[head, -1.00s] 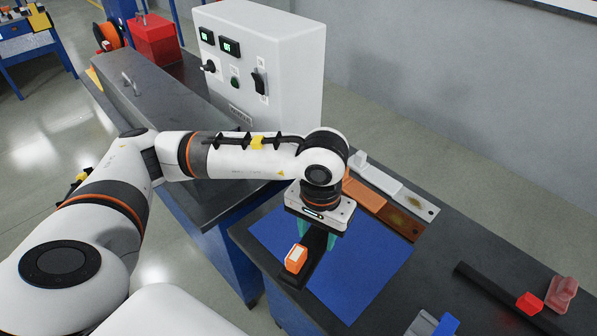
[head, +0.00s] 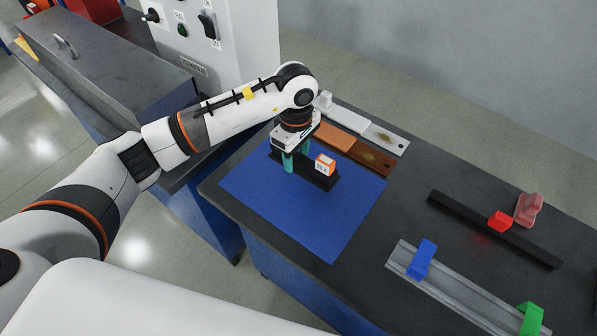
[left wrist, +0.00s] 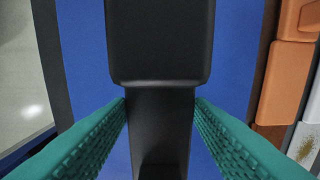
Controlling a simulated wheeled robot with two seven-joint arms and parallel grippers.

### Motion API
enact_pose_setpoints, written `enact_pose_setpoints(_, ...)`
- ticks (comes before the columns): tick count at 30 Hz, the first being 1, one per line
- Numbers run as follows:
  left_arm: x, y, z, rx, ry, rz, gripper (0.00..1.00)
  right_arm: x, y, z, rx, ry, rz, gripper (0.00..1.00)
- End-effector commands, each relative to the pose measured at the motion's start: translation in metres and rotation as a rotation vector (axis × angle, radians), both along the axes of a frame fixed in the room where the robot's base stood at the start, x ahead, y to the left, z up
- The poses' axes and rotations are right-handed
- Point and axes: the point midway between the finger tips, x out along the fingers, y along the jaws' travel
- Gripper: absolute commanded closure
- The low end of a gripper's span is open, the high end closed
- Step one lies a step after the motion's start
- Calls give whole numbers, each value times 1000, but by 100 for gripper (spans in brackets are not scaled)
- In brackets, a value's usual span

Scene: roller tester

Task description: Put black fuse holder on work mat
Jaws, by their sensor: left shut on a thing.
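The black fuse holder (head: 313,181) is a long dark piece with an orange and white block (head: 325,165) on its right end in the head view. My left gripper (head: 298,160) points down with its teal fingers shut on the holder. In the left wrist view the fingers (left wrist: 160,108) stand on both sides of the holder's narrow part (left wrist: 160,130). The blue work mat (head: 313,225) lies under the holder. The holder is over the mat's far part; I cannot tell whether it touches. My right gripper is not in view.
A brown and orange piece (head: 372,157) and a white one (head: 384,136) lie behind the mat. A grey rail (head: 455,290) with blue and green clips and a black bar (head: 455,207) with a red block lie at right. A white control box (head: 235,40) stands at back left.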

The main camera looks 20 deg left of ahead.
Motion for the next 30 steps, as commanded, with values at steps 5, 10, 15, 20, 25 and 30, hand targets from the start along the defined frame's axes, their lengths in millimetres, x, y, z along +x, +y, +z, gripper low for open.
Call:
enact_pose_setpoints(5,0,0,-20,-1,-1,-2,78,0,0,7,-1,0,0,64)
enact_pose_setpoints(10,-1,0,-35,-1,1,-4,78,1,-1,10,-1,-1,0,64)
enact_pose_setpoints(15,-1,0,-58,-1,1,-4,78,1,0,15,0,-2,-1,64)
enact_pose_setpoints(20,0,0,-60,-1,-3,-5,78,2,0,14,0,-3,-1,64)
enact_pose_setpoints(25,0,0,-64,-1,-2,-5,78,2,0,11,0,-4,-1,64)
enact_pose_setpoints(30,0,0,-63,-1,-2,-5,34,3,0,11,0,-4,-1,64)
